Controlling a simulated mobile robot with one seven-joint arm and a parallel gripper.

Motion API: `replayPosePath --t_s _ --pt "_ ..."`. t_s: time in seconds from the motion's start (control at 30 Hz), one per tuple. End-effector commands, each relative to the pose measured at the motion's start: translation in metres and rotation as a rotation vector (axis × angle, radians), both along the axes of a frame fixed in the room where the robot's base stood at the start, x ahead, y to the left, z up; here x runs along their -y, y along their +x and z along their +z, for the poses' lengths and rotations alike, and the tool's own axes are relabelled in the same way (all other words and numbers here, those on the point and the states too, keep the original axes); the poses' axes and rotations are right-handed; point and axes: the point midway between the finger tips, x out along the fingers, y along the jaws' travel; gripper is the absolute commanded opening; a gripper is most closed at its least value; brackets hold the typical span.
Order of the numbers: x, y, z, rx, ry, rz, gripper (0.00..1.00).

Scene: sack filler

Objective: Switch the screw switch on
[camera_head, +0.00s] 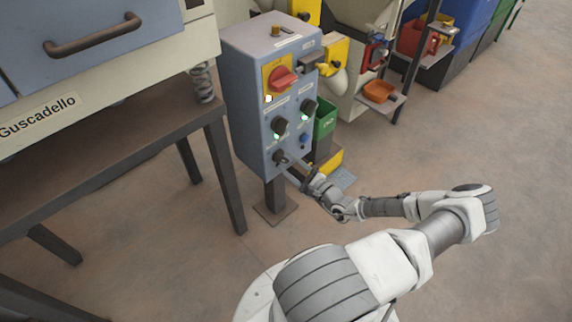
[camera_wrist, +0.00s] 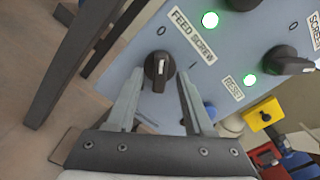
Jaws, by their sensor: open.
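The screw switch is a black rotary knob (camera_wrist: 160,68) with a white pointer line, beside the label "FEED SCREW" in the wrist view. In the head view it is the lowest dark knob (camera_head: 279,157) on the blue-grey control box (camera_head: 243,100). My gripper (camera_wrist: 160,82) is open, with one fingertip on either side of the knob. I cannot tell whether the fingers touch it. In the head view my gripper (camera_head: 289,167) reaches the lower front of the box. The pointer runs roughly up and down in the wrist picture. A green lamp (camera_wrist: 210,19) glows past the label.
A red-and-yellow main switch (camera_head: 280,77) sits higher on the box. A brown table (camera_head: 120,133) stands at left. Open floor (camera_head: 480,130) lies at right.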

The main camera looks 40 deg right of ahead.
Motion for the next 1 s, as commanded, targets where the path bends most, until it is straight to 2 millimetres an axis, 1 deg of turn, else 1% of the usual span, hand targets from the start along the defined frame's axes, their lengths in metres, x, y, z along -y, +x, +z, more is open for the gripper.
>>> replayPosePath --t_s 0.1,0.2,0.47,0.57,0.6,0.77,1.0 --pt "-0.001 0.011 -0.001 0.000 0.002 -0.001 0.53" --pt "-0.002 0.016 -0.001 0.000 0.002 0.000 0.53" --pt "-0.001 0.016 0.000 -0.001 0.001 -0.001 0.53" --pt "-0.001 0.016 0.000 -0.001 0.001 -0.001 0.36" --pt "-0.001 0.016 0.000 -0.001 0.001 -0.001 0.29" --pt "-0.001 0.016 0.000 -0.001 0.001 -0.001 0.00" --pt "-0.001 0.016 0.000 -0.001 0.001 -0.001 0.00"
